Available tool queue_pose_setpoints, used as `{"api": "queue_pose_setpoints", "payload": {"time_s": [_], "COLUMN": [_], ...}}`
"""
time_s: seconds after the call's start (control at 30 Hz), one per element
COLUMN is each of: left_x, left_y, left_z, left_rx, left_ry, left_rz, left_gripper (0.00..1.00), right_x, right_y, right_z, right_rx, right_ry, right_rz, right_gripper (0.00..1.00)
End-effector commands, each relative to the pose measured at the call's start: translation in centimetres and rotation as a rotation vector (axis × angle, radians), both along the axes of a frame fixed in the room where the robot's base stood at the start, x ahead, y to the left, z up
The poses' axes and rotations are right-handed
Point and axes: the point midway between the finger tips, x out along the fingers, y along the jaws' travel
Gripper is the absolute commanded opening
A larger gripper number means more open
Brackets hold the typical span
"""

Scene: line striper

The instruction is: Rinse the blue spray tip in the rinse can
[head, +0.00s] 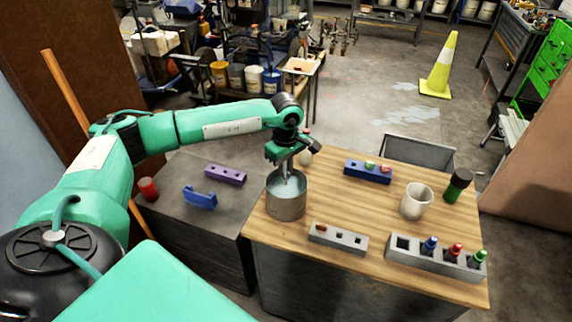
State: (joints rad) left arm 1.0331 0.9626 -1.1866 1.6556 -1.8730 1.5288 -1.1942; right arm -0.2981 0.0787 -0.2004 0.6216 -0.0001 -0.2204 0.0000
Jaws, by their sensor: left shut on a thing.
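The metal rinse can (286,206) stands open and upright near the left edge of the wooden table. My left gripper (287,172) points down at the can's mouth, its fingers at or just inside the rim. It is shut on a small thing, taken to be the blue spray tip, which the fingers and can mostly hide. A blue holder (360,176) at the back of the table carries a pinkish tip (369,165) and a green tip (386,168); its left part looks empty. My right gripper is not in view.
A grey rack (412,259) at front right holds blue-, red- and green-topped bottles. The dark side table (175,215) holds purple and blue blocks.

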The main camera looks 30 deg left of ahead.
Motion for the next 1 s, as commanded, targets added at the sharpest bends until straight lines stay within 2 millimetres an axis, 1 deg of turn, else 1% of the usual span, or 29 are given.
{"api": "queue_pose_setpoints", "payload": {"time_s": [0.03,0.6,0.8,1.0], "left_x": [0.0,0.0,0.0,0.0], "left_y": [0.0,0.0,0.0,0.0], "left_z": [-1.1,-6.7,-7.8,-8.0], "left_rx": [0.0,0.0,0.0,0.0], "left_ry": [0.0,-0.001,-0.001,-0.001], "left_rz": [0.0,0.0,0.001,0.0], "left_gripper": [0.0,0.0,0.0,0.0], "right_x": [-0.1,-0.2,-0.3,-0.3], "right_y": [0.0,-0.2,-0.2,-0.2], "right_z": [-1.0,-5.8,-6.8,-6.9], "right_rx": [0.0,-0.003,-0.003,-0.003], "right_ry": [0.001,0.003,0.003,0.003], "right_rz": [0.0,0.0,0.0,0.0], "right_gripper": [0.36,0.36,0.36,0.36]}}
